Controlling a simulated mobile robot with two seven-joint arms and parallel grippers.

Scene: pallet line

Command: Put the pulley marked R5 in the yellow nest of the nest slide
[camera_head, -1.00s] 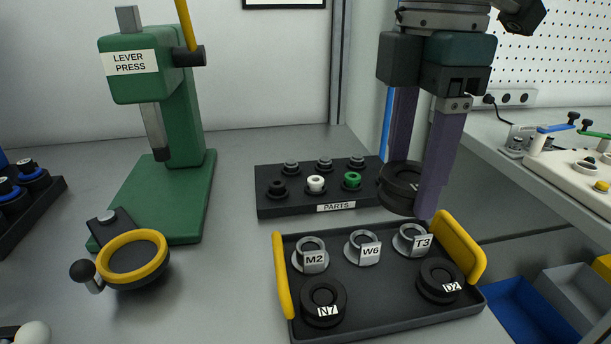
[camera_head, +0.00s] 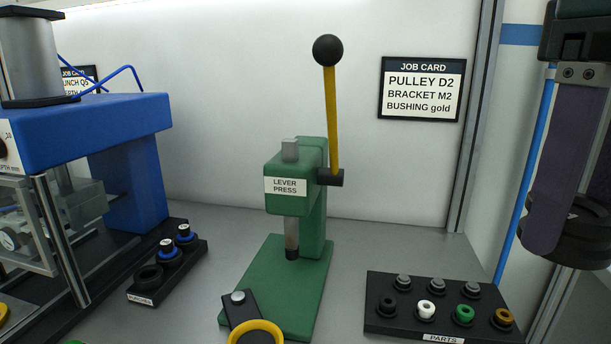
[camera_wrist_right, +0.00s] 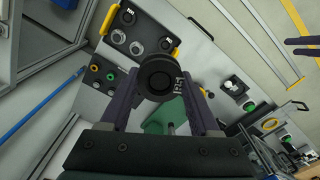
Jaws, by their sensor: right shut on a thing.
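My right gripper (camera_head: 580,215) is at the right edge of the head view, shut on a dark round pulley (camera_head: 566,238). In the right wrist view the pulley (camera_wrist_right: 156,76) sits between the two purple fingers, and its white tag seems to read R5. It is held in the air, clear of the bench. The yellow nest (camera_head: 258,328) of the nest slide (camera_head: 240,308) shows at the bottom of the head view, in front of the lever press and partly cut off. My left gripper (camera_wrist_right: 301,46) shows only at the wrist view's right edge, its fingers apart.
The green lever press (camera_head: 297,180) stands behind the nest. The parts rack (camera_head: 385,318) with bushings lies between press and gripper. A dark holder (camera_head: 140,296) and the blue machine (camera_head: 90,130) are at left. A tray (camera_wrist_right: 120,22) shows in the wrist view.

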